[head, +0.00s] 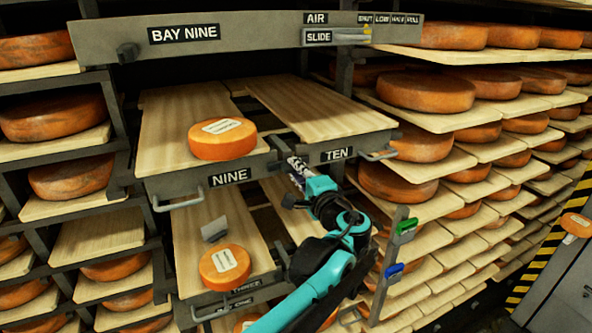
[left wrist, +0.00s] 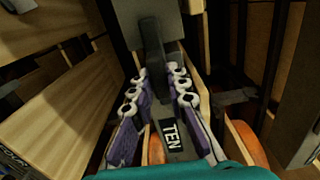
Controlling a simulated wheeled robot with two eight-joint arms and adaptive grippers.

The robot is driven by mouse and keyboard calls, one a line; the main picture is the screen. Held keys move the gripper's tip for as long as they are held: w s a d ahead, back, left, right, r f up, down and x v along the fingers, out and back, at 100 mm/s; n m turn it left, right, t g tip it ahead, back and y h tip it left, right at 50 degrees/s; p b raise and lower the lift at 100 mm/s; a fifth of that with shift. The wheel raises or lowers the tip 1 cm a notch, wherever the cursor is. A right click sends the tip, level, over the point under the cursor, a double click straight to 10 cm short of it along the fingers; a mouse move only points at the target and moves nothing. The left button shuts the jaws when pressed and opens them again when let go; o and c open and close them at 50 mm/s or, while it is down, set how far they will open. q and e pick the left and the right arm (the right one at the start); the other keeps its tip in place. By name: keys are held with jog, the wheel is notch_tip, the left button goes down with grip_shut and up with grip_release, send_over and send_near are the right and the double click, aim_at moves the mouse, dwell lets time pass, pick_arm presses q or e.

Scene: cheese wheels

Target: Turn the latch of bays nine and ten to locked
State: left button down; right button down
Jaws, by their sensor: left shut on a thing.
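My left gripper (head: 292,163), on the teal arm, reaches in between the plate marked NINE (head: 230,177) and the plate marked TEN (head: 337,154). In the left wrist view its purple-padded fingers (left wrist: 155,88) are closed around a dark latch lever (left wrist: 152,42) that stands up in front of a grey plate. The TEN label (left wrist: 170,138) shows just below the fingers there. In the head view the gripper hides the latch, so I cannot tell which way it is turned. My right gripper is not in view.
Bay nine's board (head: 160,133) holds an orange cheese wheel (head: 222,139); board ten (head: 318,108) is bare. Pull handles (head: 180,200) jut out below. A post with green and blue clips (head: 393,262) stands right of my arm. Loaded shelves (head: 450,122) flank both sides.

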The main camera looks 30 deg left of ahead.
pick_arm(q)
jog(key=c, duration=1.5)
grip_release()
jog(key=v, duration=1.2)
jog(key=shift+w, duration=0.1)
